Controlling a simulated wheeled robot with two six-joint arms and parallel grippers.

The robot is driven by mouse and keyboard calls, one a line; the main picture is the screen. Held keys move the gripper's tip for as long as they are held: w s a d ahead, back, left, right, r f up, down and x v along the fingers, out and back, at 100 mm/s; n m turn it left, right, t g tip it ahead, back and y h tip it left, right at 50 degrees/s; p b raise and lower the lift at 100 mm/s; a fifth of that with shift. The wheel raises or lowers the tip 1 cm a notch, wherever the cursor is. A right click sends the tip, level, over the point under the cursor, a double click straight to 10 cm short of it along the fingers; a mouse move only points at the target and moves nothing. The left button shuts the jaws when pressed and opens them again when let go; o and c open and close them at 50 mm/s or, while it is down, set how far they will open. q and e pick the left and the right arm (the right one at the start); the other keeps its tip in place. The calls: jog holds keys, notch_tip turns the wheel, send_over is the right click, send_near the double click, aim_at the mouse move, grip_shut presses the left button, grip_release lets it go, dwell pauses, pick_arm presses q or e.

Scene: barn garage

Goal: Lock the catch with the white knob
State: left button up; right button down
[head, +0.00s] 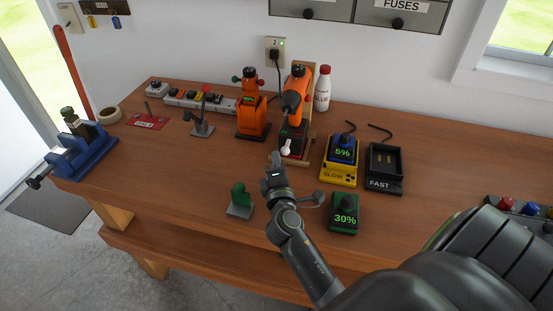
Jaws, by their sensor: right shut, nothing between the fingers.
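The white knob (286,146) shows at the front foot of an orange drill (298,85), low on its dark base. The drill stands against a wooden holder. The catch that the knob belongs to is too small to make out, so I cannot tell whether it is locked. My right gripper (276,157) is shut and empty. Its tip is just below and left of the knob in the picture; I cannot tell whether they touch. My left gripper is not in view.
A second orange tool (252,112) stands left of the drill. A yellow charger (339,174), a black charger (385,168) and a green battery (344,213) lie to the right. A green-handled piece (240,197) stands left of my arm. A glue bottle (323,90) is behind.

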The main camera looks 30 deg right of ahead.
jog(key=shift+s+a+r, duration=0.15)
jog(key=shift+s+r, duration=0.1)
jog(key=shift+w+d, duration=0.75)
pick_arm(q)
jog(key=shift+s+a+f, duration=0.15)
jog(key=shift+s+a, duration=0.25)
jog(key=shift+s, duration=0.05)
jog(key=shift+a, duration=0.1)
pick_arm(e)
jog(key=shift+s+f, duration=0.15)
jog(key=shift+f, duration=0.05)
